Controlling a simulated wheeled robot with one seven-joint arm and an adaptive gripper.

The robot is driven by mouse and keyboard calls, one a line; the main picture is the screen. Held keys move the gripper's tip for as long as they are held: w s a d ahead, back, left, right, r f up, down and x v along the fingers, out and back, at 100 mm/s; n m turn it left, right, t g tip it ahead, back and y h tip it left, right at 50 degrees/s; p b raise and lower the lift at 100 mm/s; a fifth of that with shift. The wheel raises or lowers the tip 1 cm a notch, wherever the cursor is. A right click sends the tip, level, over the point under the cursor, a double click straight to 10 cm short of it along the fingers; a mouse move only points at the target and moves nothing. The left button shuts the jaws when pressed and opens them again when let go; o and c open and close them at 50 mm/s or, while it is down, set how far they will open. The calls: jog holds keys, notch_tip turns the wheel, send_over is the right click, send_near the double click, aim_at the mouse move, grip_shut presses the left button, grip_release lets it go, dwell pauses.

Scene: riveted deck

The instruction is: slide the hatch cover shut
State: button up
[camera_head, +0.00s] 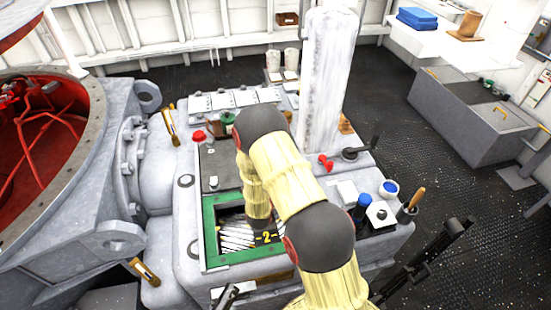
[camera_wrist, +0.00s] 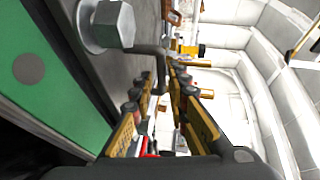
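The hatch opening has a green frame (camera_head: 209,232) in the head view; its near part is open and shows pale, ribbed contents. The dark grey hatch cover (camera_head: 222,163) lies at the far part of the frame. A hex bolt (camera_head: 213,183) stands on its near left; it shows large in the wrist view (camera_wrist: 108,24). A bent metal rod (camera_wrist: 150,50) runs from beside the bolt to my fingertips. My gripper (camera_wrist: 163,88) points along the cover with its fingers apart. I cannot tell whether it touches the rod. In the head view my arm hides the fingertips.
A red button (camera_head: 198,136) and a green knob (camera_head: 227,118) sit beyond the cover. A white post (camera_head: 328,80) rises behind my arm. A crank handle (camera_head: 358,152), a blue-topped bottle (camera_head: 361,205) and a cup with a brush (camera_head: 408,212) stand to the right.

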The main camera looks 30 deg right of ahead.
jog(key=b+x, duration=0.1)
jog(key=x, duration=0.6)
jog(key=shift+c, duration=0.6)
grip_shut()
